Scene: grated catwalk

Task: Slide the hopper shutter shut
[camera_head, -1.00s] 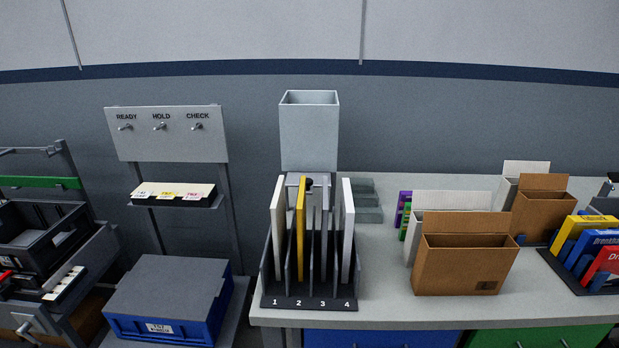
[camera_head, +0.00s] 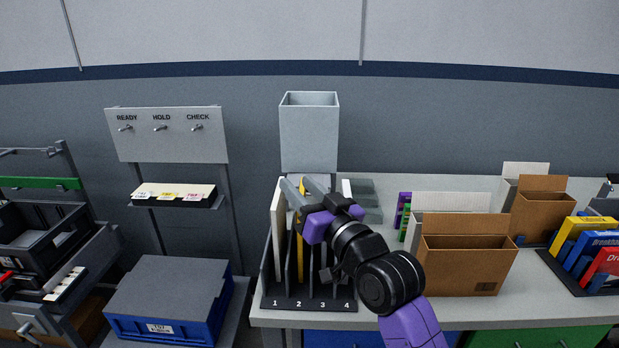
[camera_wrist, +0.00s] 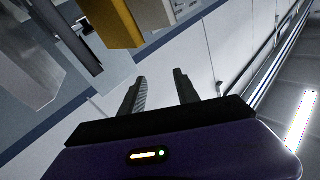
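The hopper (camera_head: 309,132) is a tall grey open-topped box at the back of the bench in the head view. Its lower end and shutter are hidden behind my gripper and the upright boards. My gripper (camera_head: 303,184) is just below the hopper in the head view, its fingers pointing up and left over the numbered rack. How far it is from the shutter I cannot tell. In the wrist view the two fingers (camera_wrist: 159,76) stand apart with nothing between them. Grey and dark parts at upper left there may belong to the hopper, but I cannot be sure.
A black rack (camera_head: 309,303) numbered 1 to 4 holds upright boards, one yellow (camera_head: 300,262), close under my gripper. A yellow block (camera_wrist: 117,22) shows in the wrist view. Cardboard boxes (camera_head: 463,268) stand right; a blue bin (camera_head: 165,325) is left.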

